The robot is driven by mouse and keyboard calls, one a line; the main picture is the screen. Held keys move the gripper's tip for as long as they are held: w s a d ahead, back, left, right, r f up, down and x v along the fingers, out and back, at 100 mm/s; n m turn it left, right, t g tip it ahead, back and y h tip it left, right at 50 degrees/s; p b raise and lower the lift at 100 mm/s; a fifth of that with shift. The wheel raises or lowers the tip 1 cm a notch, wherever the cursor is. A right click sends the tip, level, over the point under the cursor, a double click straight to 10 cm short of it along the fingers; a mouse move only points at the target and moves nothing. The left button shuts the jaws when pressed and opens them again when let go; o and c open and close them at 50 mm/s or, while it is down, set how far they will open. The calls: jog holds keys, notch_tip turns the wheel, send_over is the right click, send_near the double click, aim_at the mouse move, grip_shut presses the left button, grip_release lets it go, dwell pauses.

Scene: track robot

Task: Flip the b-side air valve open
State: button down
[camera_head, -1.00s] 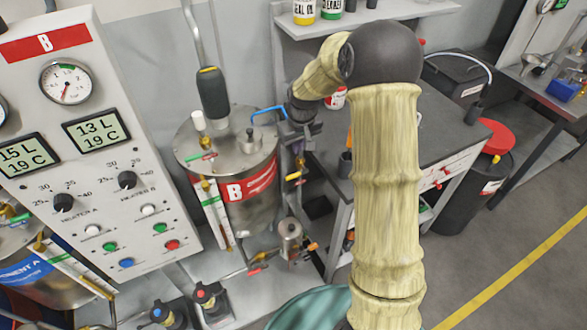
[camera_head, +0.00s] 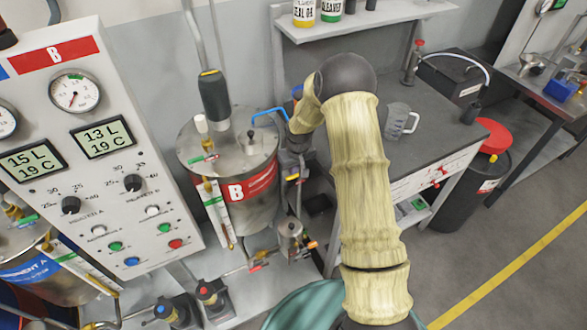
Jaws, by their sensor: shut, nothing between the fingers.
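The B tank (camera_head: 262,186) is a steel drum with a red B label, left of my arm. A small valve with a yellow handle (camera_head: 293,177) is at the tank's right side, just below my gripper. No readable label shows which is the air valve. My gripper (camera_head: 296,160) is dark, small and shut, pointing down beside the tank. Its fingertips are hard to make out, and I cannot tell whether they touch the yellow handle.
A control panel (camera_head: 95,170) with gauges stands at the left. A blue hose (camera_head: 268,112) arches from the tank lid toward my gripper. A grey workbench (camera_head: 440,140) with a clear jug (camera_head: 398,122) is behind my arm. Open floor lies at the lower right.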

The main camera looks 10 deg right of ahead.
jog(key=shift+w+f, duration=0.2)
jog(key=shift+f, duration=0.8)
jog(key=shift+f, duration=0.1)
